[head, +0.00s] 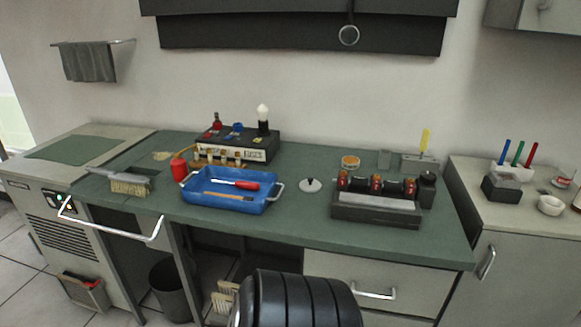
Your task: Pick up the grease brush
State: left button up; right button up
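A brush with pale bristles (130,185) and a grey handle lies on the left of the green worktop, near its front edge. A blue tray (262,207) at mid-left holds a tool with a red handle (246,185) and a thin wooden-handled tool (226,196). A yellow-handled tool (425,139) stands upright in a grey holder at the back right. I cannot tell for sure which of these is the grease brush. Neither of my grippers shows.
A black box (258,148) with small items stands behind the tray. A dark rack with red-and-black rollers (376,209) sits to the right. A black ribbed rounded thing (305,300) rises in front of the bench. A white rail (115,232) juts out at the left front.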

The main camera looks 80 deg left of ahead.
aim_at(245, 198)
jog(key=u, duration=3.15)
